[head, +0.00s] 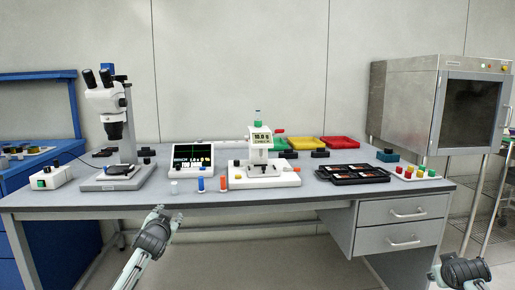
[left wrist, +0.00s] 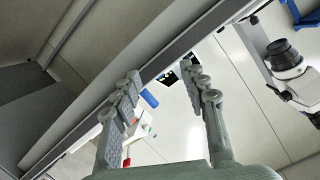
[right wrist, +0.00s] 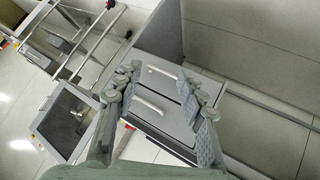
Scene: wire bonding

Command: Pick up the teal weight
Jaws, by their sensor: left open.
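The teal weight appears to be the dark teal block (head: 387,156) with a dark top, standing at the back right of the grey table, left of the large cabinet. I cannot make it out in either wrist view. My left gripper (head: 168,213) is in front of the table's front edge at the left, far from the block. Its fingers stand apart and empty in the left wrist view (left wrist: 165,88). My right gripper (head: 437,272) is low at the bottom right, below the tabletop. Its fingers are apart and empty in the right wrist view (right wrist: 165,85).
A black tray (head: 326,174) and a white board with coloured knobs (head: 416,176) stand in front of the block. A white bonding machine (head: 262,180), a small screen (head: 193,156), coloured bins (head: 339,142) and a microscope (head: 112,125) fill the table. Drawers (head: 400,228) hang below right.

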